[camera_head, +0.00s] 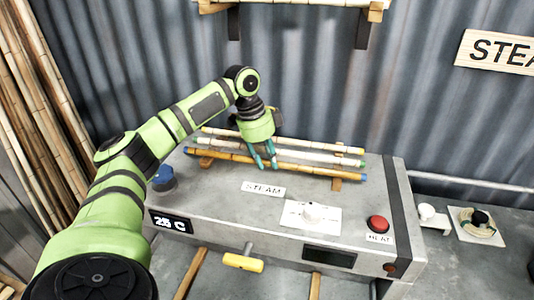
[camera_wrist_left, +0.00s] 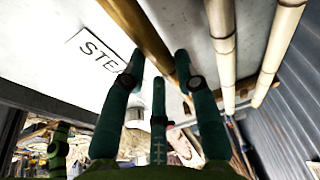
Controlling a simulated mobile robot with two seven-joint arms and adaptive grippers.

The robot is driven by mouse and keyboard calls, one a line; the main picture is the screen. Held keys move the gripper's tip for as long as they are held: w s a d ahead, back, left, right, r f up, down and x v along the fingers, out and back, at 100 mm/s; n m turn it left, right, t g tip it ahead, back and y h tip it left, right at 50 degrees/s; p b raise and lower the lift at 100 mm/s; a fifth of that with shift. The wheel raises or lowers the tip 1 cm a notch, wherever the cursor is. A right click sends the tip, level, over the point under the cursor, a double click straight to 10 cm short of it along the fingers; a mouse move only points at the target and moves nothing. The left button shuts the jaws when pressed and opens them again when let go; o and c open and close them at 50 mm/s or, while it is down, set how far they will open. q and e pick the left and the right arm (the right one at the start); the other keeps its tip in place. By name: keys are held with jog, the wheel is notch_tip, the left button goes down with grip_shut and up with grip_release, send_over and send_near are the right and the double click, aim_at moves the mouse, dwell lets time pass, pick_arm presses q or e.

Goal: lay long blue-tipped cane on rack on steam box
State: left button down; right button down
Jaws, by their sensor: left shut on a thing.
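The long blue-tipped cane (camera_head: 310,169), brown with a blue end on each side, lies across the top of the steam box (camera_head: 220,200), in front of two paler canes. It is over the wooden rack supports (camera_head: 337,184); whether it rests fully on them is hard to tell. My left gripper (camera_head: 263,160) reaches down from above and is shut on this cane near its middle. In the left wrist view the brown cane (camera_wrist_left: 140,28) passes between the fingers (camera_wrist_left: 160,66). My right gripper does not show.
Behind it lie a green-tipped cane (camera_head: 315,158) and a yellow-tipped cane (camera_head: 310,146). Tall canes (camera_head: 40,90) lean at the left. Corrugated wall stands behind.

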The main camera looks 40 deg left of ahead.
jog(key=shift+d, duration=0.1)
pick_arm(q)
jog(key=c, duration=1.3)
grip_release()
jog(key=shift+f, duration=0.1)
jog(key=o, duration=0.4)
jog(key=shift+c, duration=0.2)
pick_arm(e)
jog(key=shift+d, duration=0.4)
pick_arm(q)
jog(key=shift+a+r+b, duration=0.1)
jog(key=shift+r+b, duration=0.2)
jog(key=shift+r, duration=0.05)
jog(key=b+v, duration=0.1)
jog(key=v, duration=1)
jog(key=shift+r, duration=0.3)
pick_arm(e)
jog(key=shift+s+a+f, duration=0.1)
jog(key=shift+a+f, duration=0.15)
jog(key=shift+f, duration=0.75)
pick_arm(q)
jog(key=shift+s, duration=0.1)
